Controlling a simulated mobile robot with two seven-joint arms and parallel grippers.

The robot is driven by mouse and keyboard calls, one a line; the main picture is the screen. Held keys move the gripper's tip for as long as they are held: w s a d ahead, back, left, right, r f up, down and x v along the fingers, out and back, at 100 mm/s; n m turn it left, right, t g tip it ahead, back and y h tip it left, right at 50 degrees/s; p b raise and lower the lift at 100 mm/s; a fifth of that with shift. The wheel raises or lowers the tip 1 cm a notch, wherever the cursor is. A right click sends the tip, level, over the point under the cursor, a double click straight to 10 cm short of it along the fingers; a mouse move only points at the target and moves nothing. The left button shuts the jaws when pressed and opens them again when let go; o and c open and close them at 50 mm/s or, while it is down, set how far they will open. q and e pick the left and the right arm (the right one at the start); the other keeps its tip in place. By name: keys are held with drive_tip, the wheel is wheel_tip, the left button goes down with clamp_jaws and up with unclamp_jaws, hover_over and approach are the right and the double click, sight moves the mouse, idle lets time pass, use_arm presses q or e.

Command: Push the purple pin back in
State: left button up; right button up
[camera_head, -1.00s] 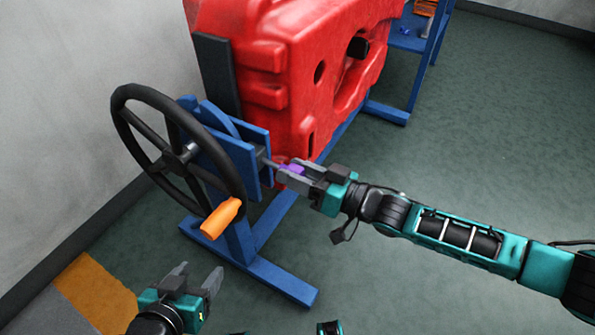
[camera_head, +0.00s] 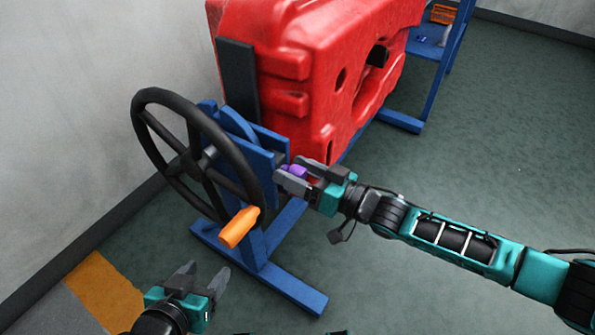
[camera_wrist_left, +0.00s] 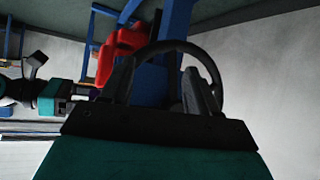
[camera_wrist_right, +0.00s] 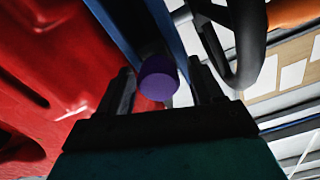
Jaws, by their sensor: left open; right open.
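The purple pin (camera_head: 294,171) is at the right side of the blue stand (camera_head: 255,150), beside the red tank (camera_head: 310,80). My right gripper (camera_head: 291,176) is open with its fingers around the pin's purple head. In the right wrist view the purple head (camera_wrist_right: 158,77) shows between the two fingers (camera_wrist_right: 160,92), close to the blue frame. I cannot tell whether a finger touches it. How deep the pin sits is hidden. My left gripper (camera_head: 205,277) is open and empty at the lower left, below the handwheel; its fingers also show in the left wrist view (camera_wrist_left: 160,85).
A black handwheel (camera_head: 140,110) with an orange handle (camera_head: 239,227) is on the left of the stand. The stand's blue foot (camera_head: 285,288) runs along the floor. A blue shelf (camera_head: 430,48) is at the back right. The floor on the right is clear.

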drive_tip(key=shift+s+d, duration=0.1)
use_arm(q)
drive_tip(key=shift+s+a+r+p, duration=0.3)
drive_tip(key=shift+r+p, duration=0.25)
drive_tip(key=shift+p, duration=0.85)
use_arm(e)
drive_tip(key=v, duration=1.2)
drive_tip(key=shift+s+d, duration=0.25)
use_arm(q)
drive_tip(key=shift+a, duration=0.1)
use_arm(e)
drive_tip(key=s+a+f+m+t+h, duration=0.2)
drive_tip(key=s+a+h, duration=0.15)
drive_tip(key=a, duration=0.35)
drive_tip(key=s+d+f+m+g+h, duration=0.2)
drive_tip(key=s+d+f+h, duration=0.35)
drive_tip(key=d+h, duration=0.25)
use_arm(q)
drive_tip(key=s+a+r+y+p, duration=0.1)
drive_tip(key=a+r+p, duration=0.2)
drive_tip(key=r+p, duration=0.8)
drive_tip(key=p, duration=0.5)
drive_tip(key=shift+s+r, duration=0.2)
drive_tip(key=shift+r, duration=0.1)
use_arm(e)
wheel_tip(320, 180, up, 12)
drive_tip(key=s+d, duration=0.1)
drive_tip(key=d, duration=0.1)
drive_tip(key=shift+d+h, duration=0.15)
drive_tip(key=shift+h, duration=0.2)
